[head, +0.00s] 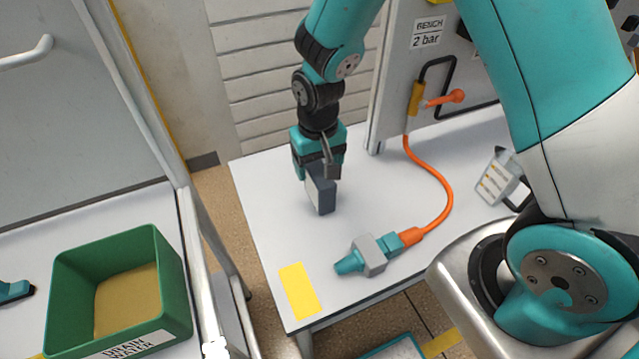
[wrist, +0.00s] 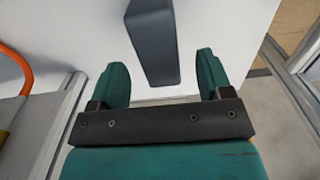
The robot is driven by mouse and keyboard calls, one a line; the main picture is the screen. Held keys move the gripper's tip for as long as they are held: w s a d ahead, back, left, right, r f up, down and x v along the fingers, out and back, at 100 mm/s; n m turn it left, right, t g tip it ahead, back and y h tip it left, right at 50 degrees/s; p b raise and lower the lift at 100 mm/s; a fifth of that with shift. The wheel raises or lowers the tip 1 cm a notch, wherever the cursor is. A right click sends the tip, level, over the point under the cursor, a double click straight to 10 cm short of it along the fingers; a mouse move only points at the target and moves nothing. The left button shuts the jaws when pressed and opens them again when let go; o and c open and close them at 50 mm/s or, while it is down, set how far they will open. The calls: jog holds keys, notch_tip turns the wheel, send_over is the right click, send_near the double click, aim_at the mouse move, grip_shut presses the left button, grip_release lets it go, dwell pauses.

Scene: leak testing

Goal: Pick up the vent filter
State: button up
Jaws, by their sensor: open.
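A dark blue-grey block, which I take to be the vent filter (head: 321,195), stands on the white bench. In the wrist view the block (wrist: 152,40) shows between my two teal fingers, with a gap on each side. My gripper (head: 325,172) points down over the block and hides its upper part in the head view. In the wrist view my gripper (wrist: 160,70) is open. I cannot tell how far the fingers reach down around the block.
A teal fitting with a grey collar (head: 370,255) lies right of the block, joined to an orange hose (head: 446,195). A yellow patch (head: 299,290) marks the bench (head: 260,215) near its front edge. A green bin (head: 75,290) stands on a separate table at left.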

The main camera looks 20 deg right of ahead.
jog(key=shift+f+p, duration=0.8)
jog(key=shift+f, duration=1.9)
jog(key=shift+c, duration=0.2)
jog(key=c, duration=1)
